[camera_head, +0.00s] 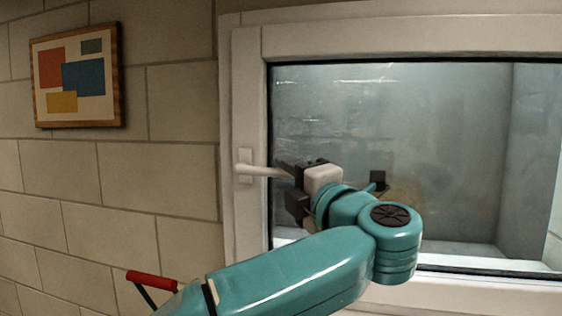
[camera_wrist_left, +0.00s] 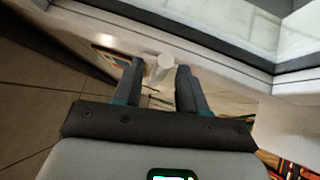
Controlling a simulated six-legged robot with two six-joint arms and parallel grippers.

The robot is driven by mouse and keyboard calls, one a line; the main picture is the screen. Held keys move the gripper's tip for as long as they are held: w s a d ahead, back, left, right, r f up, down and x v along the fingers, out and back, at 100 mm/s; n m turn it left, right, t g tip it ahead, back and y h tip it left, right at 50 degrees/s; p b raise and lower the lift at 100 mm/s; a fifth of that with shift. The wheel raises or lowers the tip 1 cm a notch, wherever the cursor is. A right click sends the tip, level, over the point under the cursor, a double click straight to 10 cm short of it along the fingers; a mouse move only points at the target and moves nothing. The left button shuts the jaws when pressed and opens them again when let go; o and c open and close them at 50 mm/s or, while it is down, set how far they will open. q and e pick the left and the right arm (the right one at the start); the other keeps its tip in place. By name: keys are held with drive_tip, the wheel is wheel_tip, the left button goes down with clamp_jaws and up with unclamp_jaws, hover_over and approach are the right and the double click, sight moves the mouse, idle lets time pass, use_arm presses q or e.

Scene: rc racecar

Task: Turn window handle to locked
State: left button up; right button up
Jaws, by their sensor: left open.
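The white window handle (camera_head: 262,171) is on the left side of the window frame, its base plate upright and its lever pointing right, about level. My left gripper (camera_head: 289,184) is at the free end of the lever, with its dark fingers open. In the left wrist view the pale handle end (camera_wrist_left: 160,68) shows between the two spread fingertips of the gripper (camera_wrist_left: 158,78), with a gap visible on at least one side. Whether a finger touches it cannot be told. My teal forearm covers the lower part of the window. My right gripper does not show.
The white window frame (camera_head: 246,90) surrounds a closed-looking glass pane (camera_head: 420,120). A framed picture with coloured blocks (camera_head: 78,75) hangs on the brick wall (camera_head: 160,115) at left. The wall between picture and handle is clear.

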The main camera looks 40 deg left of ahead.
use_arm(q)
drive_tip(key=shift+x, duration=0.75)
drive_tip(key=shift+w+a+r, duration=0.1)
drive_tip(key=shift+w+a, duration=0.05)
drive_tip(key=shift+a, duration=0.3)
clamp_jaws()
